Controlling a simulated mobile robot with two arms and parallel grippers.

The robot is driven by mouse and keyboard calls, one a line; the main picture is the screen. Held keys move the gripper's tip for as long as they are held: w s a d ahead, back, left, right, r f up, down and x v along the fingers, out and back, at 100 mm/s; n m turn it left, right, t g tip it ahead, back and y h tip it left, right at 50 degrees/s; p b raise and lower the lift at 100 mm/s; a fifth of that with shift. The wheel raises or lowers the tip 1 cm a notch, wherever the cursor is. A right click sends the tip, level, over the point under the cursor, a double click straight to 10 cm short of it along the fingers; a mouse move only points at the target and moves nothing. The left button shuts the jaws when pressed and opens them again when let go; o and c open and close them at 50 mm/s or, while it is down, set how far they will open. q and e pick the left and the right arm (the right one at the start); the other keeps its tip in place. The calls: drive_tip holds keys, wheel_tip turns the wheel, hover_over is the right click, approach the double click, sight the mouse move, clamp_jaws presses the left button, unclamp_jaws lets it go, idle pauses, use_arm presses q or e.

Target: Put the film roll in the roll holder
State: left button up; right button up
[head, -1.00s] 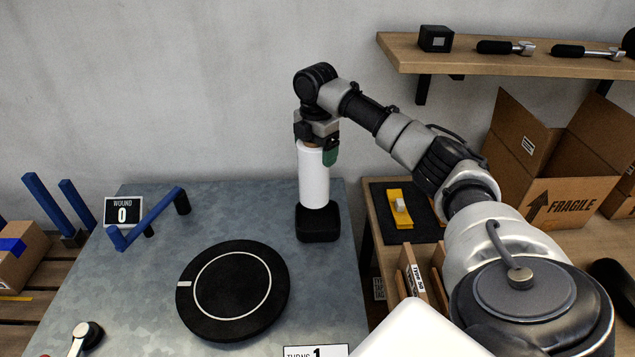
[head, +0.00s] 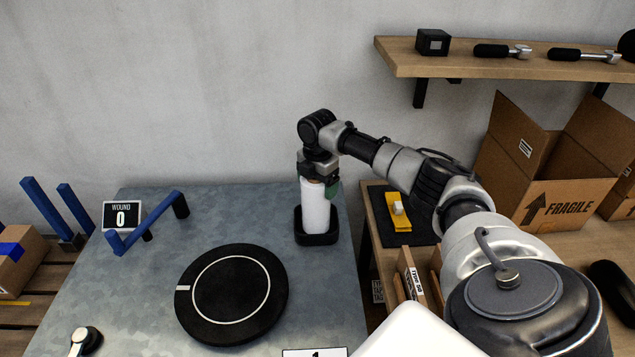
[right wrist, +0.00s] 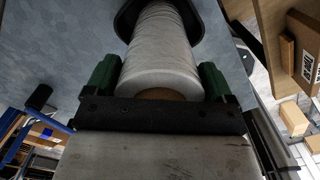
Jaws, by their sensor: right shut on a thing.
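The white film roll (head: 315,207) stands about upright with its lower end inside the black roll holder (head: 318,239) on the grey metal table. My right gripper (head: 321,180) is shut on the top end of the roll from above. In the right wrist view the film roll (right wrist: 160,55) runs away from the green fingers, its far end in the dark holder (right wrist: 127,18). Whether the roll touches the holder's floor is hidden. My left gripper is not in view.
A black turntable (head: 232,293) with a white ring lies on the table, left of the holder. A blue bar handle (head: 147,222) and a counter sign (head: 122,215) stand at the back left. A side bench with boxes (head: 560,190) is at the right.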

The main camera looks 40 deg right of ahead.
drive_tip(key=shift+r, duration=0.1)
drive_tip(key=o, duration=1.4)
wheel_tip(320, 180, up, 12)
drive_tip(key=shift+b, duration=0.35)
drive_tip(key=shift+a, duration=0.1)
